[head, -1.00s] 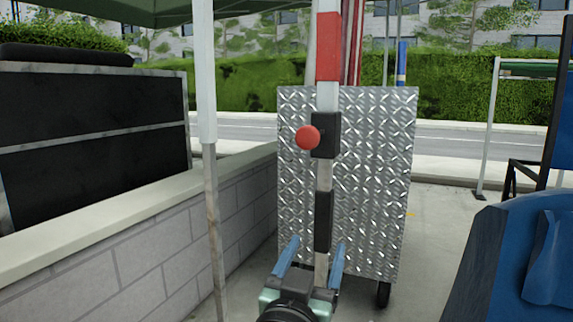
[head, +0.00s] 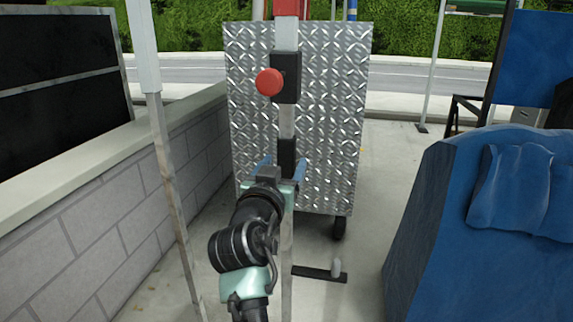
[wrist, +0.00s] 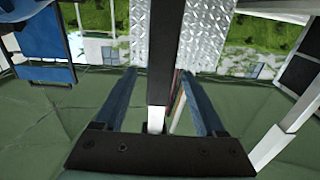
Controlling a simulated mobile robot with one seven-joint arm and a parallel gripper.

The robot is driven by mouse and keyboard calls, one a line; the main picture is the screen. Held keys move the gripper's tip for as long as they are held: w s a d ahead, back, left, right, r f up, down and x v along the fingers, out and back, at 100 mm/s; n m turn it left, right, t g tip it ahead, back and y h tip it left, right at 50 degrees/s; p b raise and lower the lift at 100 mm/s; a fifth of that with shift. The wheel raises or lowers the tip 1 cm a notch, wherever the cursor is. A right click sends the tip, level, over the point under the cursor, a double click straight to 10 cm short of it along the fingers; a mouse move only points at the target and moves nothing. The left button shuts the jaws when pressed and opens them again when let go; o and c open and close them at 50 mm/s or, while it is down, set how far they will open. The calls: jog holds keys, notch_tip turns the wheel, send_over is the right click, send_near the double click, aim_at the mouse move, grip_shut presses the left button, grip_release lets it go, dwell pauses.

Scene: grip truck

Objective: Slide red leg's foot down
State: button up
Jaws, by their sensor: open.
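The red leg (head: 287,122) stands upright, a pale pole with a red band (head: 286,8) at the top of the head view. A black bracket with a red knob (head: 269,82) sits on it. Lower down is a black sleeve (head: 287,151), with the pale lower tube (head: 287,240) below. My gripper (head: 282,164) is open at the sleeve's height. In the wrist view its blue fingers (wrist: 158,76) lie on either side of the black sleeve (wrist: 161,60), with gaps visible. A black flat bar (head: 318,273) lies near the leg's bottom. My arm hides part of the lower tube.
A diamond-plate metal panel (head: 335,110) on a wheel (head: 339,228) stands behind the leg. Another pale pole (head: 168,150) and a block wall (head: 100,220) are on the left.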

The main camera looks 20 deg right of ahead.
aim_at(285, 163)
jog(key=shift+b+x, duration=0.4)
jog(key=shift+x, duration=1.25)
grip_shut()
jog(key=shift+f, duration=0.1)
